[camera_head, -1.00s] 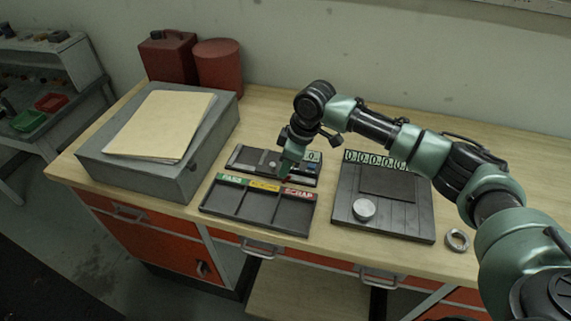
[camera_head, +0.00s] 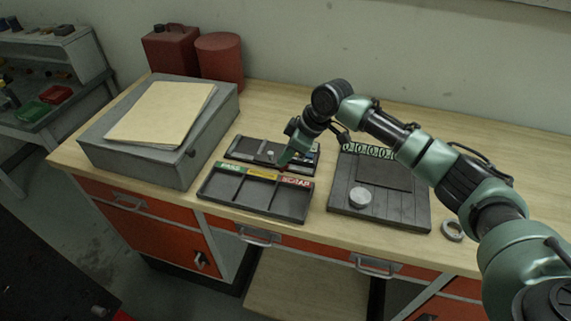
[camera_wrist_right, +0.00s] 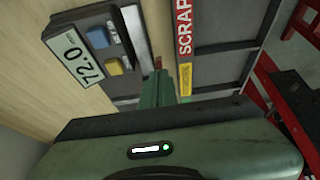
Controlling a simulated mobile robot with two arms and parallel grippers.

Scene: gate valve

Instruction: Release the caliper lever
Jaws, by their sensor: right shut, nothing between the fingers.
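The digital caliper station is a dark flat unit (camera_head: 240,153) on the bench behind the sorting tray. My right gripper (camera_head: 283,162) is shut and empty, pointing down at the front of the caliper. Its green fingers (camera_wrist_right: 157,88) hide part of the unit, and contact is unclear. My left gripper is not in view.
The sorting tray (camera_head: 252,196) with green, yellow and red labels lies in front of the caliper. A dark slatted plate (camera_head: 400,209) with a metal disc (camera_head: 360,197) lies right; a metal ring (camera_head: 452,230) sits beyond. A grey box (camera_head: 150,160) with folders stands left.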

